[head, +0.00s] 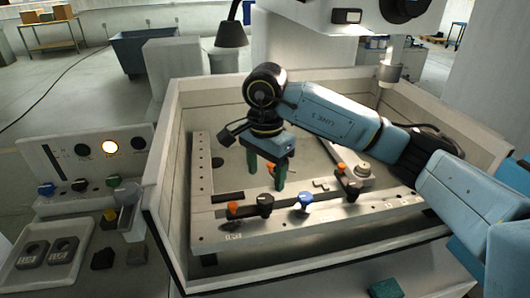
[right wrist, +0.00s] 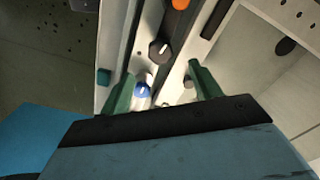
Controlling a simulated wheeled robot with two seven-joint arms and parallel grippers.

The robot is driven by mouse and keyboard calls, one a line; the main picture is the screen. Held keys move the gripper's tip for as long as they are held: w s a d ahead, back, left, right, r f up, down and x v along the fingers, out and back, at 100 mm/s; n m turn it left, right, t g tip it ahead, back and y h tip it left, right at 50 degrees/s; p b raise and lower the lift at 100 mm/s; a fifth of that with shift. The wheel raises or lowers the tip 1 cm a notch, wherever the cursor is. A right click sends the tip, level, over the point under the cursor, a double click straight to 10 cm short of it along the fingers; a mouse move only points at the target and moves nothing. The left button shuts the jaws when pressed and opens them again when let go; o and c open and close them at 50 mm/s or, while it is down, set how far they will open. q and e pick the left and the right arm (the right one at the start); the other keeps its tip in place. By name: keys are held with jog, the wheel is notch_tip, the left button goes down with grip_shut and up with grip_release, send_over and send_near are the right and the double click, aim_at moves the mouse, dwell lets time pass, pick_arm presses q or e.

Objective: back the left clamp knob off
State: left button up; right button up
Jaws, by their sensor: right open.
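On the front rail of the frame (head: 330,222), a black knob (head: 265,203) sits at the left, beside an orange piece (head: 233,208). A blue knob (head: 305,202) sits to its right. Another dark knob (head: 352,190) is further right. My right gripper (head: 267,170) is open, pointing down above and behind the black knob, with nothing between its fingers. In the right wrist view the gripper (right wrist: 163,88) is open, with the blue knob (right wrist: 143,88) near one finger and a dark knob with a white mark (right wrist: 160,51) beyond the fingertips. My left gripper is not in view.
The frame sits inside a pale-walled tank (head: 165,190). A control panel (head: 95,165) with a lit yellow lamp and several knobs stands at the left, above a tray (head: 25,283) with dark blocks. A machine head with a nozzle (head: 390,70) hangs above the back right.

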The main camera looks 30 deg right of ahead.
aim_at(265, 198)
notch_tip(265, 198, down, 8)
jog(key=shift+r, duration=0.25)
jog(key=c, duration=1.2)
jog(key=shift+o, duration=0.2)
jog(key=shift+n+b, duration=0.35)
jog(key=shift+n, duration=0.15)
jog(key=o, duration=1.2)
jog(key=shift+c, duration=0.2)
